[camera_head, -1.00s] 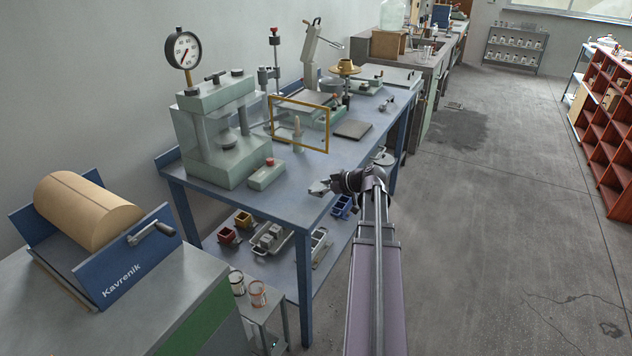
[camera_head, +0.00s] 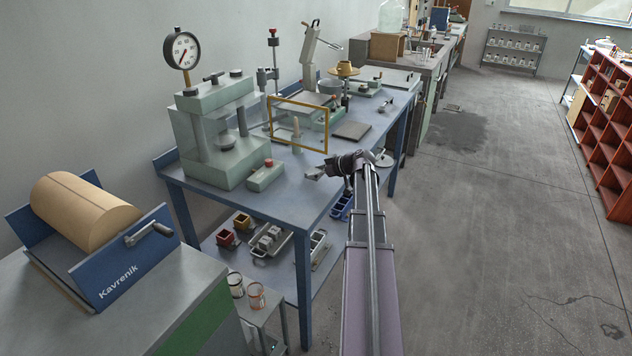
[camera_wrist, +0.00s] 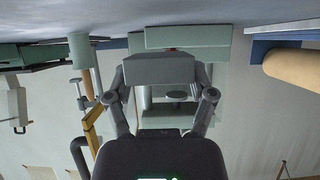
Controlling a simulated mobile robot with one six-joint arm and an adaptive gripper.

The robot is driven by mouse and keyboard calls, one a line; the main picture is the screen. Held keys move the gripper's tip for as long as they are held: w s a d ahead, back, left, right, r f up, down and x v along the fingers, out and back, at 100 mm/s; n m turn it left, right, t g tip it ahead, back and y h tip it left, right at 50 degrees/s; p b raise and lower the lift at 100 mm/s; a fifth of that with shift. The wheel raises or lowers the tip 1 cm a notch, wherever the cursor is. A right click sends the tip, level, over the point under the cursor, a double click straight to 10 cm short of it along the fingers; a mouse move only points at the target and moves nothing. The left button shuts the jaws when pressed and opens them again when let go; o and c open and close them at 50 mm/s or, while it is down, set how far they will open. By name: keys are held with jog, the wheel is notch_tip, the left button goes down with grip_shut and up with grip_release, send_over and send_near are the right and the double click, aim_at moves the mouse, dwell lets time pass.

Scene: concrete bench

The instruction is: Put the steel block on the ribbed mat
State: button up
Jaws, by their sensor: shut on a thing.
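My gripper (camera_head: 324,171) is over the front edge area of the blue bench (camera_head: 270,215). In the wrist view, my gripper (camera_wrist: 160,80) is shut on a plain grey steel block (camera_wrist: 158,67), held between both fingers. In the head view the block is small and partly hidden by the gripper. A flat dark square, likely the ribbed mat (camera_head: 352,130), lies on the bench beyond and to the right of my gripper. Its ribs are too small to make out, and nothing shows on it.
A yellow-framed clear screen (camera_head: 327,130) stands left of the dark square. A green press (camera_head: 215,135) and a green box with a red button (camera_head: 265,176) stand farther left. Other apparatus fills the back of the bench.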

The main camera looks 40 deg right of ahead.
jog(key=shift+f+b, duration=1.8)
jog(key=shift+f, duration=0.1)
jog(key=o, duration=1.3)
jog(key=shift+c, duration=0.2)
jog(key=shift+s+d+r+p, duration=0.15)
jog(key=shift+s+r+p, duration=0.3)
jog(key=shift+r, duration=0.1)
jog(key=p+v, duration=0.5)
jog(key=v, duration=0.6)
jog(key=shift+f, duration=0.15)
